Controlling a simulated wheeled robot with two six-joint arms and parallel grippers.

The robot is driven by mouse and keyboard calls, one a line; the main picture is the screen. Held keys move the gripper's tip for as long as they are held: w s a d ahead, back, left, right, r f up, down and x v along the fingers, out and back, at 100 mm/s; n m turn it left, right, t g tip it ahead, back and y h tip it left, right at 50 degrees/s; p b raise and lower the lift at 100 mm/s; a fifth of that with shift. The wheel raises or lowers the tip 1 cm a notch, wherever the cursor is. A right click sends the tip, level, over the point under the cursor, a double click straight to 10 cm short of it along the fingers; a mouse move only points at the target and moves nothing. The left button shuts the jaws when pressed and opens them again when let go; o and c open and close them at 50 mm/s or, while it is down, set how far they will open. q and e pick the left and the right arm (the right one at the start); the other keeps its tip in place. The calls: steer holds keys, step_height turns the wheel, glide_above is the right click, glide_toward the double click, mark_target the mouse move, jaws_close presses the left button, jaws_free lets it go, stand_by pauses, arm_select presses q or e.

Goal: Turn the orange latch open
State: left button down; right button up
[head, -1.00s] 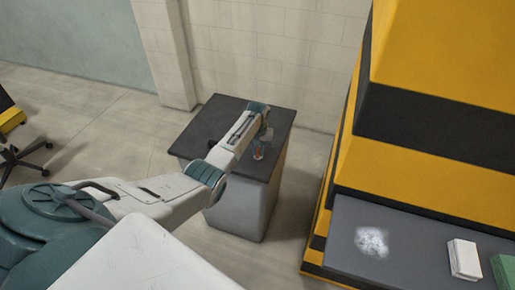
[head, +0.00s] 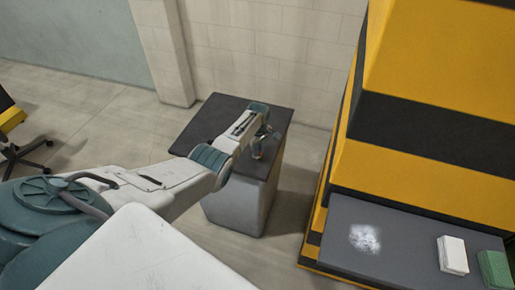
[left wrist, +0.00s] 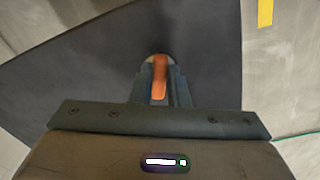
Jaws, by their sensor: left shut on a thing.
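The orange latch (left wrist: 159,78) shows in the left wrist view as a narrow orange bar between the fingers of my left gripper (left wrist: 160,66). The fingers are shut on it. A small pale round part shows at its far end. In the head view my left gripper (head: 259,149) is over the right side of the dark top of a grey cabinet (head: 208,122). The latch cannot be made out clearly there, as the gripper covers it. My right gripper is in neither view.
A yellow and black striped structure (head: 430,140) stands at the right. Its dark grey shelf (head: 340,215) bears a white block (head: 453,255) and a green block (head: 494,268). A wall (head: 270,50) rises behind the cabinet. An office chair (head: 20,150) stands far left.

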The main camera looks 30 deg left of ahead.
arm_select(q)
steer(key=shift+w+n, duration=0.2)
steer(key=shift+n, duration=1.4)
steer(key=c, duration=1.4)
jaws_free()
steer(key=shift+r+p, duration=0.4)
steer(key=shift+r, duration=0.25)
step_height(320, 180, up, 10)
steer(key=shift+f, duration=0.2)
